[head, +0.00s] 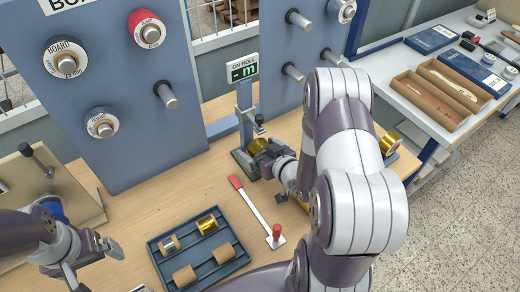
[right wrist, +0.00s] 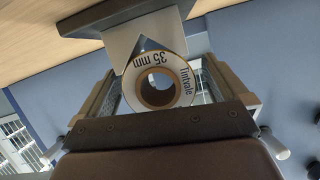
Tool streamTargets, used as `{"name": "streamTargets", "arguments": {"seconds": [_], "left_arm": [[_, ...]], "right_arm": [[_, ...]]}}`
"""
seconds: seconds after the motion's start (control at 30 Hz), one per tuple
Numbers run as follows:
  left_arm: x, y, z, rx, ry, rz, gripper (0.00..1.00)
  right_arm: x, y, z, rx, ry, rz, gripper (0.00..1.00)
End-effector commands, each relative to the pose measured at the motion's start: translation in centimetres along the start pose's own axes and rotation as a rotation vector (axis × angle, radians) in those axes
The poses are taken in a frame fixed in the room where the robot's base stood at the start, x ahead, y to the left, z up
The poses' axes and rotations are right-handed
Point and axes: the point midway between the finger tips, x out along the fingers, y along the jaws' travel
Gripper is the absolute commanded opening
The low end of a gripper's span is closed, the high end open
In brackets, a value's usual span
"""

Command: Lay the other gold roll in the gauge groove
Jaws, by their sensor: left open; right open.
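A gold roll (head: 257,146) lies at the gauge (head: 245,103), below its "ON ROLL" display. In the right wrist view the roll's end (right wrist: 183,72), labelled "35 mm Tintvale", sits against the pale V-shaped groove block (right wrist: 120,50). My right gripper (head: 266,160) is open, its fingers on either side of this roll; whether they touch it is unclear. Another gold roll (head: 207,224) lies in the blue tray, and a third gold roll (head: 389,144) is partly behind my right arm. My left gripper (head: 98,262) is open and empty at lower left.
The blue tray (head: 158,262) also holds a silvery roll (head: 169,244) and brown cores. A red-handled bar (head: 254,208) lies between tray and gauge. Pegboards with rolls and pegs stand behind. A side table (head: 445,135) at right carries boxes.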

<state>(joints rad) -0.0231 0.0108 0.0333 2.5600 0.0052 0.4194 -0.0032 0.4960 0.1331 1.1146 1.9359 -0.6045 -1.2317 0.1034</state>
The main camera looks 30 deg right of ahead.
Motion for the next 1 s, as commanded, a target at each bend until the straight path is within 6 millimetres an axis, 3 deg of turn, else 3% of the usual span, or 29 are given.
{"name": "streamTargets", "arguments": {"seconds": [0.17, 0.43, 0.6, 0.8, 1.0], "left_arm": [[0.1, 0.0, 0.0, 0.0, 0.0, 0.0, 0.98], [0.2, 0.0, 0.0, 0.0, 0.0, 0.0, 0.98], [0.1, 0.0, 0.0, 0.0, 0.0, 0.0, 0.98], [0.0, 0.0, 0.0, 0.0, 0.0, 0.0, 0.98], [0.0, 0.0, 0.0, 0.0, 0.0, 0.0, 0.98]], "right_arm": [[-1.4, 0.1, -0.1, 0.0, 0.001, 0.003, 1.0], [-8.2, 0.2, 0.0, 0.004, 0.002, 0.009, 1.0], [-11.3, 0.2, 0.0, 0.004, 0.001, 0.007, 1.0], [-12.6, 0.1, 0.0, 0.001, 0.0, 0.002, 1.0], [-12.7, 0.0, 0.0, 0.0, -0.001, -0.001, 1.0]]}}
